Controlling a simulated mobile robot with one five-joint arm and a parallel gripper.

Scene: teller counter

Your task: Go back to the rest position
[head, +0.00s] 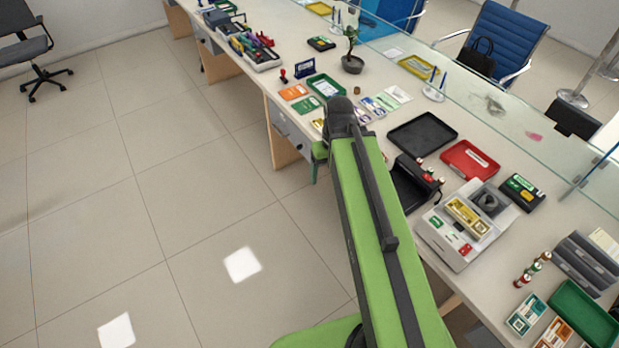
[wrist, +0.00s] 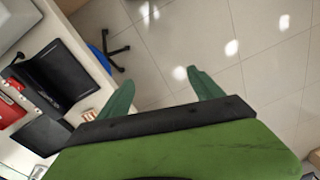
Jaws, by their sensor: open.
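My gripper (wrist: 159,76) shows in the wrist view with its two green fingers spread well apart. Nothing is between them, and the tiled floor lies beyond the fingertips. In the head view my green arm reaches up from the bottom edge to the near edge of the long counter (head: 237,73). Only a small green part of the arm's end shows there, left of the dark joint; the rest is hidden behind the arm.
Beside my arm on the counter are a black tray (head: 422,134), a red tray (head: 469,160) and a grey cash box (head: 441,240). A potted plant (head: 352,62) stands farther back. A glass screen runs along the counter. The floor (head: 120,200) to the left is clear.

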